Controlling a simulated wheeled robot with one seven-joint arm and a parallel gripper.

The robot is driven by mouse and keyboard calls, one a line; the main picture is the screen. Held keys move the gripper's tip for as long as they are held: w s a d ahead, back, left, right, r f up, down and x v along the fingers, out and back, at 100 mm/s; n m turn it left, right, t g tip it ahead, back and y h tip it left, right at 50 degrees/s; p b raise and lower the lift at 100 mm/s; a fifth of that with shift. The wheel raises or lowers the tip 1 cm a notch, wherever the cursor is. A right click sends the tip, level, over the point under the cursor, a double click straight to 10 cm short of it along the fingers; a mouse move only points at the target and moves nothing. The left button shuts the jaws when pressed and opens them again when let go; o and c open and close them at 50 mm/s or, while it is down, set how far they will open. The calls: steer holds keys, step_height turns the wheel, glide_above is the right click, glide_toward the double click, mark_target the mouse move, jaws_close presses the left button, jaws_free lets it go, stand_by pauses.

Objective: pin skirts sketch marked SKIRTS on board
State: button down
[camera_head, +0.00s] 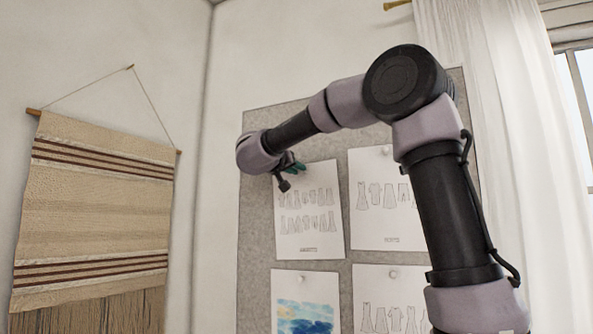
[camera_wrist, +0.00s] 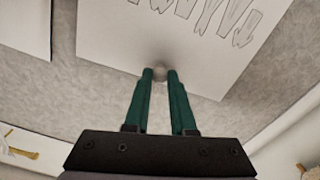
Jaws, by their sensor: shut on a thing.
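A grey felt board (camera_head: 256,250) hangs on the wall with several white sheets on it. My gripper (camera_head: 298,168) is at the top edge of the upper left sheet (camera_head: 308,232), which has rows of garment outlines and a small caption that I cannot read surely. In the wrist view my gripper (camera_wrist: 160,74) has its teal fingers shut on a pale round pin (camera_wrist: 160,68). The pin is at the edge of a sheet (camera_wrist: 125,45) that lies against the board (camera_wrist: 195,82). I cannot tell how deep the pin sits.
A blue and yellow painting (camera_head: 305,312) is at the lower left. A woven hanging (camera_head: 95,225) is left of the board, and a white curtain (camera_head: 510,140) is to the right.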

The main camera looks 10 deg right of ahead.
steer(key=shift+w+d, duration=0.1)
steer(key=shift+w, duration=0.1)
steer(key=c, duration=0.7)
jaws_free()
steer(key=v, duration=1)
steer(key=shift+s+a, duration=0.25)
steer(key=shift+s, duration=0.05)
